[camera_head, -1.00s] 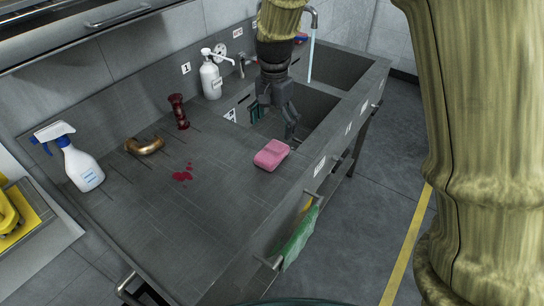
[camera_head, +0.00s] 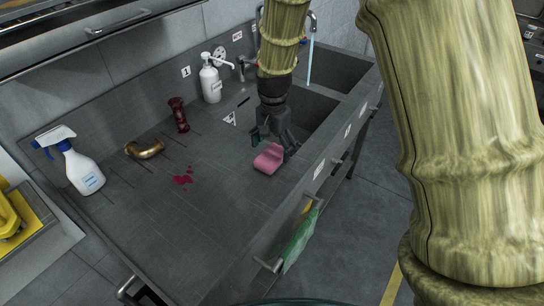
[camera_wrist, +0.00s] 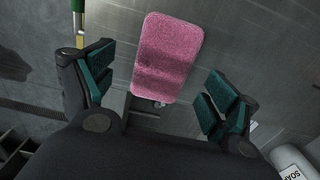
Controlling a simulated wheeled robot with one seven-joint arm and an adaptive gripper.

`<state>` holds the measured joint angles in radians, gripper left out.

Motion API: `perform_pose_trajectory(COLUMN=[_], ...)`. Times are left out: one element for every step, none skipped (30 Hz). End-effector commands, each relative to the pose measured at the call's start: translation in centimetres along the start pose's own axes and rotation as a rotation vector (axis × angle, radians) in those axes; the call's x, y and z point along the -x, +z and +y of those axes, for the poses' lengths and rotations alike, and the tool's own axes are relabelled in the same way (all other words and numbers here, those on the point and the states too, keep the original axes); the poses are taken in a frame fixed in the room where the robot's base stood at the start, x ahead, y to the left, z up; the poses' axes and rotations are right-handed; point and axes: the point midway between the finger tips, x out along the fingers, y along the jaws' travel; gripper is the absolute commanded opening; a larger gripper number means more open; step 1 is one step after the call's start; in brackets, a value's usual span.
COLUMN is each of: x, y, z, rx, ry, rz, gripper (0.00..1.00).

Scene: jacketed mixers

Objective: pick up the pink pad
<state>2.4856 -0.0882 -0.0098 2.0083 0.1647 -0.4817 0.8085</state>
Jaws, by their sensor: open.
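The pink pad (camera_head: 268,159) lies on the grey counter beside the near sink basin. In the wrist view the pink pad (camera_wrist: 167,57) shows upper centre, ahead of and between the two spread fingers. My gripper (camera_head: 272,138) is low over the counter, just behind the pad in the head view. It is open, and the wrist view shows my gripper (camera_wrist: 160,92) with nothing between its teal finger pads. The pad's near end in the wrist view has a darker band across it. I cannot tell whether a finger touches the pad.
A red stain (camera_head: 182,179), brass elbow pipe (camera_head: 145,148), dark red fitting (camera_head: 179,115), spray bottle (camera_head: 81,168) and white pump bottle (camera_head: 210,80) are on the counter. A green cloth (camera_head: 299,240) hangs at the front edge. A sink basin (camera_head: 312,112) opens behind my gripper.

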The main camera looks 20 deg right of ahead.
Motion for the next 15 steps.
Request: perform_pose_trajectory(x=[-0.4,-0.7,-1.1,-1.4,-1.8,-2.2,-2.5,-2.7,-3.0,-3.1,-3.3,-3.4,-3.5,-3.5,-3.6], y=[0.1,0.2,0.2,0.3,0.3,0.3,0.2,0.2,0.2,0.3,0.3,0.2,0.2,0.2,0.2], z=[-0.1,-0.2,-0.3,-0.3,-0.3,-0.3,-0.3,-0.3,-0.3,-0.3,-0.3,-0.3,-0.3,-0.3,-0.3], rx=[0.001,0.001,0.001,0.001,0.000,0.000,0.000,0.000,0.000,0.000,0.000,0.000,0.000,0.000,0.000], ry=[0.003,0.002,0.002,0.002,0.003,0.002,0.001,0.001,0.001,0.001,0.001,0.001,0.000,0.000,0.000], rz=[-0.002,-0.002,-0.001,-0.002,-0.002,-0.002,-0.001,-0.001,-0.001,-0.001,-0.001,-0.001,-0.001,0.000,0.000], gripper=[0.88,0.88,0.88,0.88,0.88,0.88,0.88,0.88,0.88,0.88,0.88,0.88,0.88,0.88,0.88])
